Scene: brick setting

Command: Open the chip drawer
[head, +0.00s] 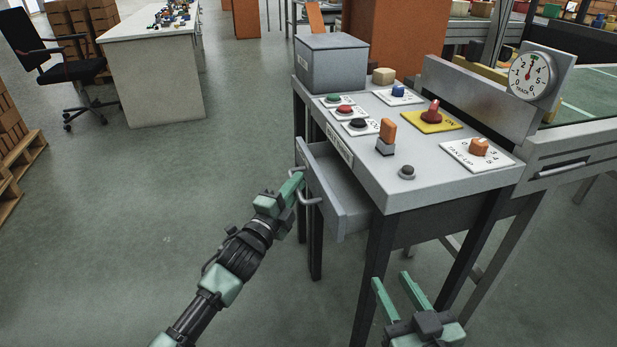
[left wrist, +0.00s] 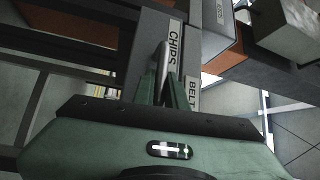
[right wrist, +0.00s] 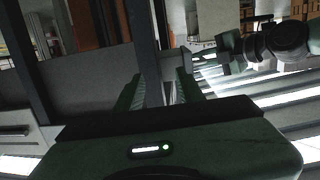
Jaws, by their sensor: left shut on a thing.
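The chip drawer (head: 338,192) is grey, under the left side of the control desk. It stands partly pulled out, its inside showing from above. Its front carries a CHIPS label in the left wrist view (left wrist: 174,46). My left gripper (head: 294,184) is shut on the drawer's metal bar handle (head: 312,201), which also shows between the fingers in the left wrist view (left wrist: 162,62). My right gripper (head: 391,281) is open and empty, low in front of the desk and apart from it. Its spread fingers also show in the right wrist view (right wrist: 158,92).
The grey control desk (head: 425,185) carries several buttons and levers and a grey box (head: 331,64). A dial (head: 531,76) stands at its right. Pallets with bricks (head: 15,145), a chair (head: 65,55) and a white table (head: 155,75) are at left. The floor left of the drawer is clear.

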